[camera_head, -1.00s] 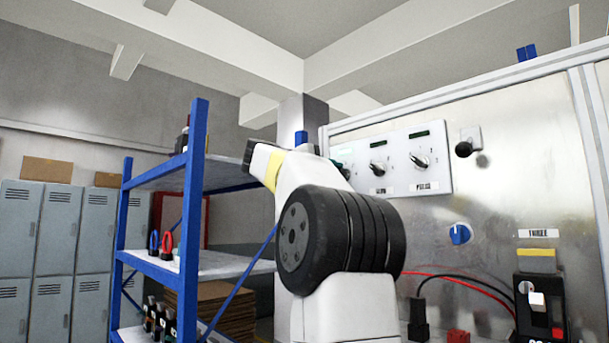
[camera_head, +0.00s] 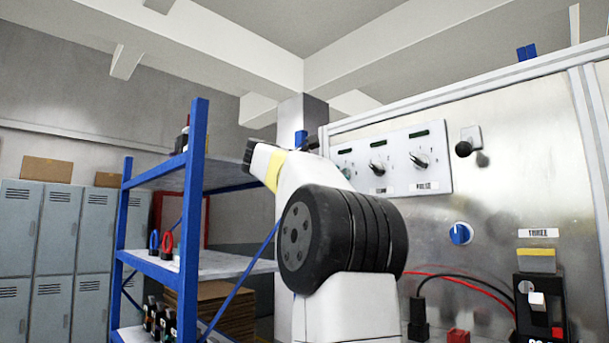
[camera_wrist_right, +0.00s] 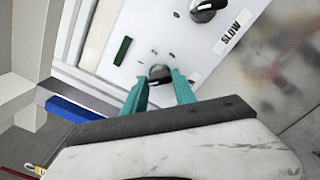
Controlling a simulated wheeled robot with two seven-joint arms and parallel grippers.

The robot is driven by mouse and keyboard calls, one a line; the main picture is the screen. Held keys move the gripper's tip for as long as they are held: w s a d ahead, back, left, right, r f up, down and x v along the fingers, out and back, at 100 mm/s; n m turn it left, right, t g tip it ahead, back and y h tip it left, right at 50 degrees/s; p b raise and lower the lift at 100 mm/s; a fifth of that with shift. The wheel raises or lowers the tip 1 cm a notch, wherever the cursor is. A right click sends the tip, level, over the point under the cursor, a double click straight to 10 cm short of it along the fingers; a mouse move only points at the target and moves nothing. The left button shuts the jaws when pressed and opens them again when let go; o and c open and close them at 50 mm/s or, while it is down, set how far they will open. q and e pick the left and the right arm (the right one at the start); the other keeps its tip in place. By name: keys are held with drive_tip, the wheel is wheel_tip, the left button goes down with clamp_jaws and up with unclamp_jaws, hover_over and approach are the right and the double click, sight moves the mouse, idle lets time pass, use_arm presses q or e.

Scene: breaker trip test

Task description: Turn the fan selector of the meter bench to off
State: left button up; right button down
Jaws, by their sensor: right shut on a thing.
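The meter bench (camera_head: 500,140) stands at the right in the head view, with a white control plate (camera_head: 438,150) carrying three dark knobs in a row. The left knob (camera_head: 345,172) is partly hidden by my right arm, and its label does not show, so I cannot read whether it is the fan selector. In the right wrist view, the teal fingers of my right gripper (camera_wrist_right: 159,80) are shut on this knob (camera_wrist_right: 159,72). Its pointer direction is unclear. The neighbouring middle knob (camera_wrist_right: 207,8) has a label reading SLOW (camera_wrist_right: 232,30). My left gripper is not in view.
A blue round knob (camera_head: 460,234) and a black breaker (camera_head: 540,300) sit lower on the bench, with red and black leads beside them. A blue shelf rack (camera_head: 190,180) stands left of my arm, with grey lockers (camera_head: 50,240) behind.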

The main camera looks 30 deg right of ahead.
idle(0.4)
drive_tip(key=c, duration=1)
unclamp_jaws()
drive_tip(key=v, duration=0.7)
drive_tip(key=shift+a, duration=0.4)
drive_tip(key=shift+s, duration=0.1)
